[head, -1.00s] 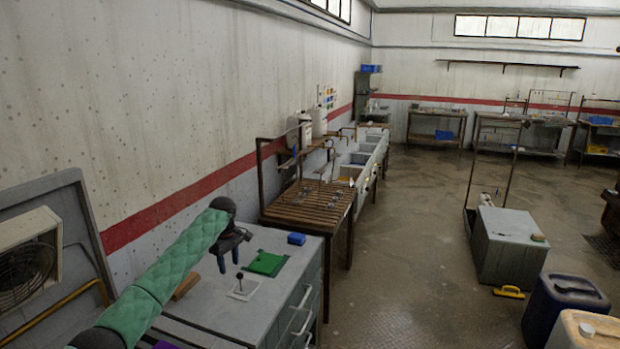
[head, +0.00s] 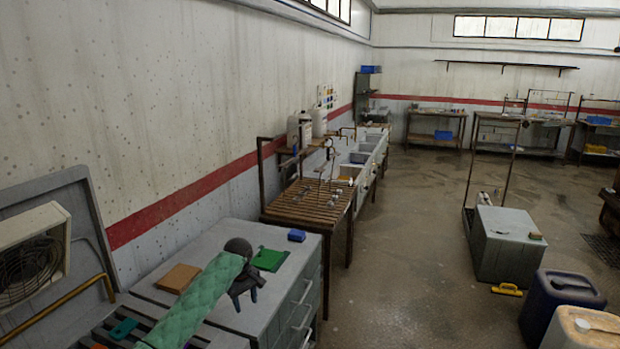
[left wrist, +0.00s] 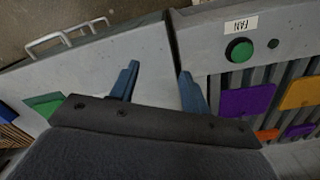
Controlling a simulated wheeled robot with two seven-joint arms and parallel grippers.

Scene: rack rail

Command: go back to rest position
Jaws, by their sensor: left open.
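My left arm in its green sleeve comes in from the bottom left of the head view. Its gripper (head: 245,297) is over the grey cabinet top, near the front edge. In the left wrist view the two blue fingers (left wrist: 157,88) stand apart with nothing between them, above a bare grey surface. My right gripper is not in view.
A green plate (head: 270,259), a blue block (head: 296,236) and a brown block (head: 179,278) lie on the cabinet (head: 222,240). The left wrist view shows a green button (left wrist: 239,50) under a FAN label, and purple (left wrist: 247,100) and orange (left wrist: 301,93) plates on a slotted rack.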

